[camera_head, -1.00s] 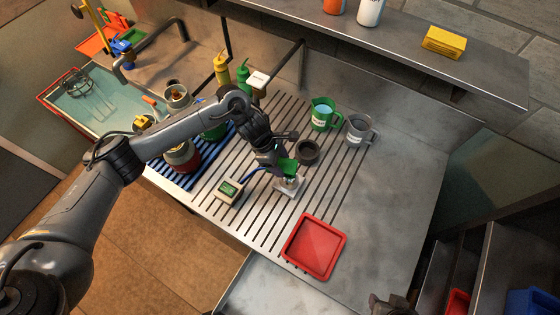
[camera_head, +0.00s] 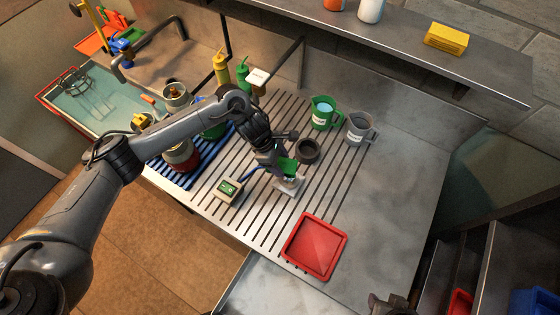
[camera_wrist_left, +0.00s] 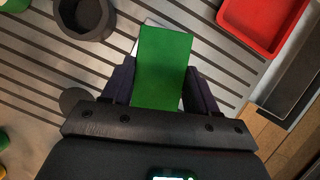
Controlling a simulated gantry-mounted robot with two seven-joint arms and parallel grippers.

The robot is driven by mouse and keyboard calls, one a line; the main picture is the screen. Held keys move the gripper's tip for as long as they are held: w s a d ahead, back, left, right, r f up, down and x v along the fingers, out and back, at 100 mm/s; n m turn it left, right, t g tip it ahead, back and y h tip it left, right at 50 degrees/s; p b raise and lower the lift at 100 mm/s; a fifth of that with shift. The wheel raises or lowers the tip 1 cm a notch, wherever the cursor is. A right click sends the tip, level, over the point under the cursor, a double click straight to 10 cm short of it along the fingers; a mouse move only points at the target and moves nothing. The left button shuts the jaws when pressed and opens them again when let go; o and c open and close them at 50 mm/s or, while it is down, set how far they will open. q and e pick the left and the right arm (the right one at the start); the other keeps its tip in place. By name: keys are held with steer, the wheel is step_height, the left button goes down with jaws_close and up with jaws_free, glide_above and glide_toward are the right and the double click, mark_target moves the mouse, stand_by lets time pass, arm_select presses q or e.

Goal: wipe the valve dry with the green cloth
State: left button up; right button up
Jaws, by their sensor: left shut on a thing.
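My left gripper (camera_head: 284,160) is shut on the green cloth (camera_head: 289,168), over the slotted steel drainboard. The cloth (camera_wrist_left: 163,68) fills the gap between the dark fingers in the left wrist view. A pale plate (camera_head: 290,186) lies beneath it, partly covered; I cannot tell whether the cloth touches it. No valve is clear beneath the cloth. A small yellow-topped fitting (camera_head: 143,121) stands far left by the sink, but I cannot tell whether it is the valve. A dark part at the bottom edge may be my right gripper (camera_head: 390,304); its fingers are not clear.
A grey ring-shaped pot (camera_head: 307,151), a green jug (camera_head: 322,113) and a grey jug (camera_head: 359,129) stand behind the cloth. A red tray (camera_head: 315,247) lies in front.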

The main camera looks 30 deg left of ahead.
arm_select(q)
steer(key=shift+f, duration=0.2)
steer(key=shift+w+d+r+b, duration=0.15)
steer(key=shift+d+b, duration=0.15)
steer(key=shift+d, duration=0.15)
steer(key=shift+w+d+b, duration=0.1)
steer(key=shift+d+b, duration=0.15)
steer(key=shift+d, duration=0.2)
steer(key=shift+a, duration=0.15)
steer(key=shift+s+a+b, duration=0.25)
steer(key=shift+a+b, duration=0.15)
steer(key=shift+a, duration=0.35)
steer(key=shift+d, duration=0.1)
